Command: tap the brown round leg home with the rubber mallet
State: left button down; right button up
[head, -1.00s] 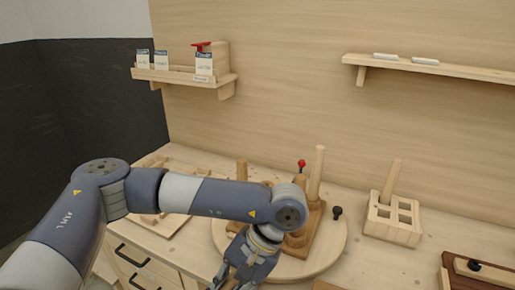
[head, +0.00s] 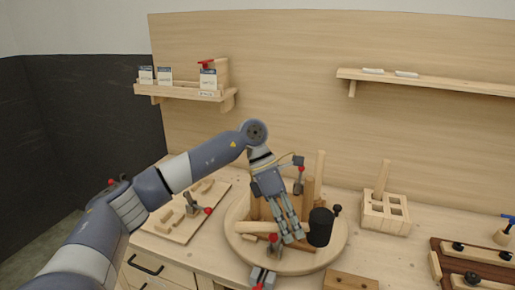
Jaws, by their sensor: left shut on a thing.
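My left gripper (head: 291,236) is shut on the rubber mallet, over the round turntable. The mallet's black head (head: 320,228) is to the right of the fingers, and its pale wooden handle (head: 254,227) sticks out to the left, roughly level. Behind the gripper, several legs stand upright in the chair form on the turntable (head: 333,245). A brown round leg (head: 309,190) shows just right of my wrist; its lower part is hidden by the gripper and mallet head. I cannot tell whether the mallet touches a leg. My right gripper is not in view.
A red-knobbed clamp (head: 262,277) is at the turntable's front edge. A slotted wooden block (head: 386,213) holding a pale stick is at the right. A board with loose wooden parts (head: 184,215) lies left. A dark fixture (head: 475,265) is at the far right.

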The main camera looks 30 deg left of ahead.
pick_arm(q)
jog(key=w+a+r+n+t+y+p, duration=0.1)
jog(key=w+a+r+n+t+y, duration=0.2)
jog(key=a+r+n, duration=0.3)
jog(key=w+a+r+n+t+y+p, duration=0.1)
jog(key=w+a+r+n+t+y, duration=0.2)
jog(key=n, duration=1)
jog(key=w+a+r+t, duration=0.1)
jog(key=a+r, duration=0.2)
jog(key=a, duration=0.2)
jog(key=shift+w+a+r, duration=0.15)
jog(key=shift+w+a, duration=0.05)
jog(key=shift+w, duration=0.1)
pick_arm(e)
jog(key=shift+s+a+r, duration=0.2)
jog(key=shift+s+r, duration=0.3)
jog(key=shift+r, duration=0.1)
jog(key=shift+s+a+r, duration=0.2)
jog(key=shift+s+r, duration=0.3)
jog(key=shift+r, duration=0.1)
